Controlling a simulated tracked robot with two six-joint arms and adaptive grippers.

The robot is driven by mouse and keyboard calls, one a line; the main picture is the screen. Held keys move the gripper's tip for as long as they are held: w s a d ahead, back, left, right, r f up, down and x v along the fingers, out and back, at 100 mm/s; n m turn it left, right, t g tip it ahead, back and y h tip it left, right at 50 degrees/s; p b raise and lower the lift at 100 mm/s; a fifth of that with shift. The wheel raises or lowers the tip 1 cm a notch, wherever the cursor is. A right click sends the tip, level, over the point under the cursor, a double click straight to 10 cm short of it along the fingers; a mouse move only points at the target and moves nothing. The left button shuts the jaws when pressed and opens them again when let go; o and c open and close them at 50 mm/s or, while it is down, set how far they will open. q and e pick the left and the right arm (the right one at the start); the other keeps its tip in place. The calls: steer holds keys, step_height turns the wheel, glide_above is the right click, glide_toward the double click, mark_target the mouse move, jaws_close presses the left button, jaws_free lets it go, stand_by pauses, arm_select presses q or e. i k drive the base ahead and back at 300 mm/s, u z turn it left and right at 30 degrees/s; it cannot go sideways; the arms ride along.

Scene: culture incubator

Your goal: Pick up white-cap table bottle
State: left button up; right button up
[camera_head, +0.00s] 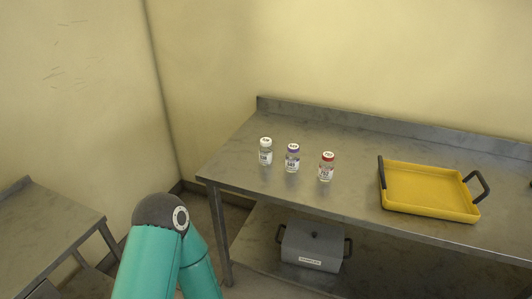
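The white-cap bottle (265,153) stands upright on the metal table (345,143). It is the leftmost of a row of three small labelled bottles. The bottles are apart from each other. A teal arm link of mine with a dark joint shows at the lower left, in front of the table and away from the bottles. Neither gripper is in the picture.
A yellow tray (428,191) with dark handles sits on the table to the right. A grey lidded box (313,247) stands on the lower shelf. The table has a raised back edge against the wall. Another metal table (48,230) is at the left. The tabletop around the bottles is clear.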

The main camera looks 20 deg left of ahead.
mark_target(265, 151)
steer(key=k, duration=1.25)
steer(key=u, duration=0.05)
steer(key=i, duration=1.7)
steer(key=u, duration=0.95)
steer(key=k, duration=0.75)
steer(key=u, duration=0.2)
steer(key=i, duration=0.7)
